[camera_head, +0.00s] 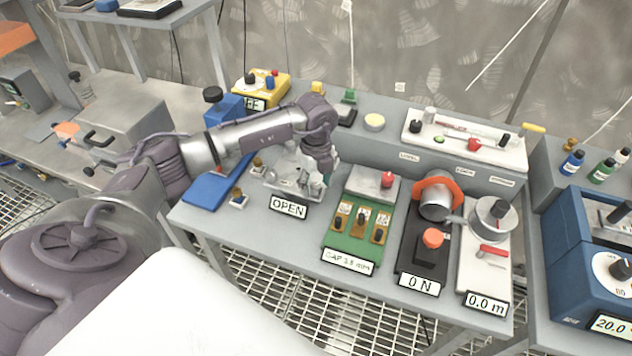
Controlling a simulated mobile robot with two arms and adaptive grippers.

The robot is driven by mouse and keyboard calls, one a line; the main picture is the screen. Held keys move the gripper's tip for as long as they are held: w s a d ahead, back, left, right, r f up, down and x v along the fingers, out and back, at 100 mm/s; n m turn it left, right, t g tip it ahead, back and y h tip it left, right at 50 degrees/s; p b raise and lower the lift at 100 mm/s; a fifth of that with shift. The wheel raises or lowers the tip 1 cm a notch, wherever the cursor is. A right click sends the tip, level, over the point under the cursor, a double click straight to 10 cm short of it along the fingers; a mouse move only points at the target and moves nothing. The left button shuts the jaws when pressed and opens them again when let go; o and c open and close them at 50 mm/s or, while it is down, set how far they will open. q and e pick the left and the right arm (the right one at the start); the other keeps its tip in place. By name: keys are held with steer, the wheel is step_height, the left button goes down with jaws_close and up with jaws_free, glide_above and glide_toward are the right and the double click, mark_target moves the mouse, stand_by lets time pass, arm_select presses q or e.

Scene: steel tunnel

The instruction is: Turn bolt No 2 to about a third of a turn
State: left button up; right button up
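A green block (344,248) with a "GAP 3.5 mm" display stands mid-bench. It carries several dark-topped bolts on tan plates in a row: a left one (338,225), a middle one (359,222) and a right one (378,236). Their number marks are too small to read, so I cannot tell for certain which is No 2. My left arm reaches in from the left. My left gripper (325,172) points down left of and behind the green block, apart from the bolts, beside a metal device labelled "OPEN" (288,207). Its fingertips are unclear against that device. My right gripper is out of view.
Right of the green block stand a black unit (411,266) reading "0 N" and a white unit (482,272) reading "0.0 m". A blue tray (200,192) lies left. A blue machine (570,250) stands far right.

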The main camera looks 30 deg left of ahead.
arm_select(q)
jaws_close()
steer(key=shift+m, duration=0.3)
steer(key=m+b, duration=0.3)
steer(key=m, duration=0.1)
steer(key=shift+f, duration=0.1)
steer(key=m+b, duration=0.3)
steer(key=m, duration=0.2)
steer(key=shift+m, duration=0.3)
steer(key=m+b, duration=0.2)
steer(key=m, duration=0.3)
steer(key=shift+b, duration=0.35)
steer(key=shift+m+b, duration=0.95)
steer(key=shift+m, duration=1.55)
steer(key=shift+r, duration=0.2)
